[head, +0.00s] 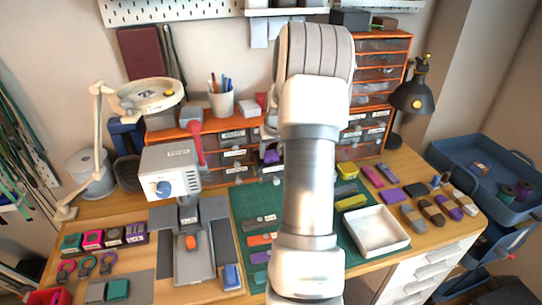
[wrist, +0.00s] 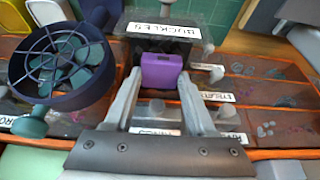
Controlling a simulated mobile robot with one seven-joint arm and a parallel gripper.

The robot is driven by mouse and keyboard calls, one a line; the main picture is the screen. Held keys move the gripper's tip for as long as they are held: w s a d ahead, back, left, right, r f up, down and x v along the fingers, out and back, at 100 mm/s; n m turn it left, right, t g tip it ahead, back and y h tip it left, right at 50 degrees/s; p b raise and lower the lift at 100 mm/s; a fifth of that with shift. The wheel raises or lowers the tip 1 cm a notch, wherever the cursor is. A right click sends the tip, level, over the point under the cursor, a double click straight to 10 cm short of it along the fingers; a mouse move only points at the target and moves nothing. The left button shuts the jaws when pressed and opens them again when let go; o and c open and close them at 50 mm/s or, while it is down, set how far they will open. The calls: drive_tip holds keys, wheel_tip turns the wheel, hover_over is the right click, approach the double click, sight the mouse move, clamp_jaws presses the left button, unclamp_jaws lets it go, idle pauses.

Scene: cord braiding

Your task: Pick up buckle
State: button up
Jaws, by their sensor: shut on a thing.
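The purple buckle (wrist: 162,73) is between the two grey fingers of my gripper (wrist: 160,80) in the wrist view. My gripper is shut on it. It is in front of or over the open dark drawer marked BUCKLES (wrist: 160,31), whose label appears upside down. Whether the buckle touches the drawer cannot be told. In the head view a purple patch, likely the same buckle (head: 270,156), shows just left of my arm, by the orange drawer unit. My arm hides most of the gripper there.
Other labelled drawers (wrist: 258,68) lie close on the right. A dark round grid-topped holder (wrist: 60,65) stands close on the left. On the table are a white tray (head: 377,231), a green mat (head: 248,201), a labelled press-like machine (head: 170,170) and several small coloured pieces.

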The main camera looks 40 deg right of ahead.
wheel_tip(320, 180, up, 2)
drive_tip(key=shift+r, duration=0.1)
drive_tip(key=s+d+r, duration=0.2)
drive_tip(key=s+r, duration=0.4)
drive_tip(key=s, duration=0.5)
drive_tip(key=shift+s+d+r+p, duration=0.2)
drive_tip(key=shift+d+r+p, duration=0.1)
drive_tip(key=shift+r+p, duration=0.1)
